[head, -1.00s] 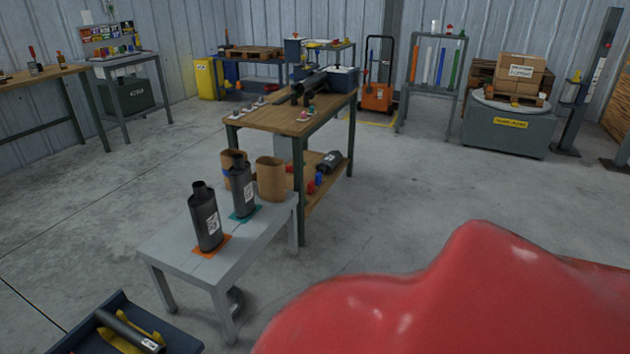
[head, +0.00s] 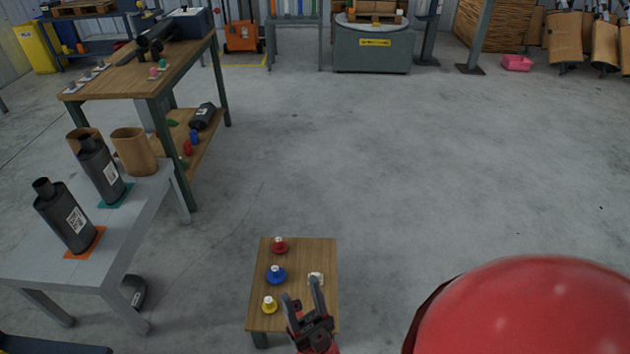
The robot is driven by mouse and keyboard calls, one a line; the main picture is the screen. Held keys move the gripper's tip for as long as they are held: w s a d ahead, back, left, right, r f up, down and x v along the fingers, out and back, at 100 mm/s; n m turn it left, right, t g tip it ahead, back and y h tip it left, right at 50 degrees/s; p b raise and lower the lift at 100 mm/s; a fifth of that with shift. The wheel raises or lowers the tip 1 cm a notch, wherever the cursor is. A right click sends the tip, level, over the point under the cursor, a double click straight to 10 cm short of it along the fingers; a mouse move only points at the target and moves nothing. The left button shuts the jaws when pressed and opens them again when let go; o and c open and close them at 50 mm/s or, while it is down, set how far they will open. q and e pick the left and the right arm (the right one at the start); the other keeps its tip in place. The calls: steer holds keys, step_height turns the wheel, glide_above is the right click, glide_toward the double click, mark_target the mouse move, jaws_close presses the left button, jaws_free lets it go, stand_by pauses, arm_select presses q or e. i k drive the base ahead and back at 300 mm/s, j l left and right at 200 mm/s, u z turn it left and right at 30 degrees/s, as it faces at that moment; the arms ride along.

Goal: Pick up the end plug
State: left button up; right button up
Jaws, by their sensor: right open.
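Several small plugs stand on a low wooden table (head: 306,252) in the head view. They are a red plug (head: 279,245), a blue plug (head: 275,274) and a yellow plug (head: 269,305) in a column on the left half. A small whitish piece (head: 317,275) lies on the right half, partly covered by a finger; I cannot tell its exact shape. My right gripper (head: 301,289) is open over the near right part of this table. Its fingers are spread, with nothing seen between them. My left gripper is not in view.
A grey bench (head: 138,215) at left holds two dark mufflers (head: 66,217) (head: 102,170) on orange and teal mats. Behind it is a taller wooden workbench (head: 130,86) with plugs and a dark pipe. The floor right of the low table is clear.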

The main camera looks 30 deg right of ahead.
mark_target(278, 247)
steer(key=z, duration=0.7)
steer(key=i+j+z, duration=0.1)
steer(key=i+j, duration=0.2)
steer(key=i+j+z, duration=0.1)
steer(key=i+j, duration=0.15)
steer(key=j, duration=0.15)
steer(key=i+j+z, duration=0.1)
steer(key=i+j, duration=0.2)
steer(key=i+j+z, duration=0.1)
steer(key=j, duration=0.4)
steer(key=i, duration=0.1)
